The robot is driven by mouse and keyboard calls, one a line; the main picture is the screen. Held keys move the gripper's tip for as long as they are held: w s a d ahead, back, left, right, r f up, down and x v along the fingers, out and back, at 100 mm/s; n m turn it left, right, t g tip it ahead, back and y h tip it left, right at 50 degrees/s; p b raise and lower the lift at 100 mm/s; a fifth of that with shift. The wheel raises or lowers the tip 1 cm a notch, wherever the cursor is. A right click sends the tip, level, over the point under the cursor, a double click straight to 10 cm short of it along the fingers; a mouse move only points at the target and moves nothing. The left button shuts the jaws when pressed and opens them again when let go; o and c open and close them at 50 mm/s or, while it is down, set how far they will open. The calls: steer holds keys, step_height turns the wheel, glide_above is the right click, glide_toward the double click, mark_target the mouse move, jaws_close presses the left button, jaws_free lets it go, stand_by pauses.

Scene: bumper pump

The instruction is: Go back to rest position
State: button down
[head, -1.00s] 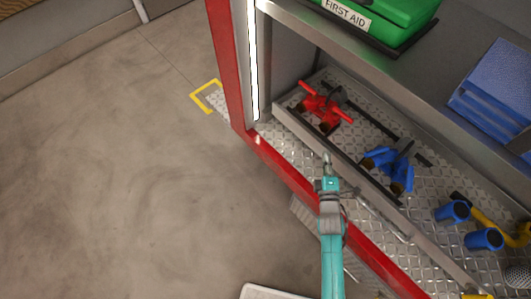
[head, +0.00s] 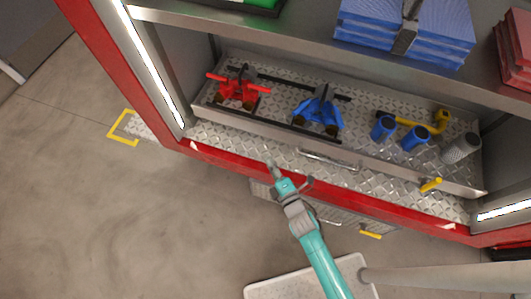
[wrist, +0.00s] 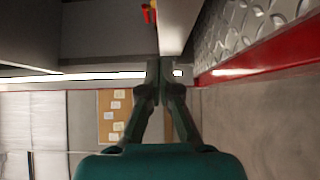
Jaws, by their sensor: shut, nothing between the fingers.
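My gripper (head: 269,164) is at the end of my teal arm, in front of the red front edge of the locker shelf in the head view. In the wrist view my gripper (wrist: 153,66) has its two dark fingers together and holds nothing. The gripper is apart from the red fitting (head: 238,89) and the blue fitting (head: 318,110), which sit on the tray inside the compartment. Whether the fingertips touch the locker edge cannot be told.
The tray also holds blue cylinders (head: 383,127), a yellow bent pipe (head: 440,122) and a grey mesh cylinder (head: 461,148). Blue folded stacks (head: 405,30) lie on the upper shelf. A red locker frame (head: 235,163) borders the compartment. Open grey floor (head: 90,210) lies left.

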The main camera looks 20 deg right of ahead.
steer(key=shift+s+d, duration=0.15)
steer(key=shift+s, duration=0.4)
steer(key=s+d+r+m+g+h, duration=0.1)
steer(key=s+d+r+m, duration=0.15)
steer(key=s+m, duration=0.45)
steer(key=s+d+r+m+h, duration=0.1)
steer(key=s+d+r+m, duration=0.15)
steer(key=s, duration=0.95)
steer(key=s+d+r+m+g+h, duration=0.1)
steer(key=s+r+m, duration=0.9)
steer(key=s+r, duration=0.3)
steer(key=shift+s+d+r+m+g, duration=0.15)
steer(key=shift+d+r+m+g, duration=0.1)
steer(key=shift+r+m+g, duration=0.15)
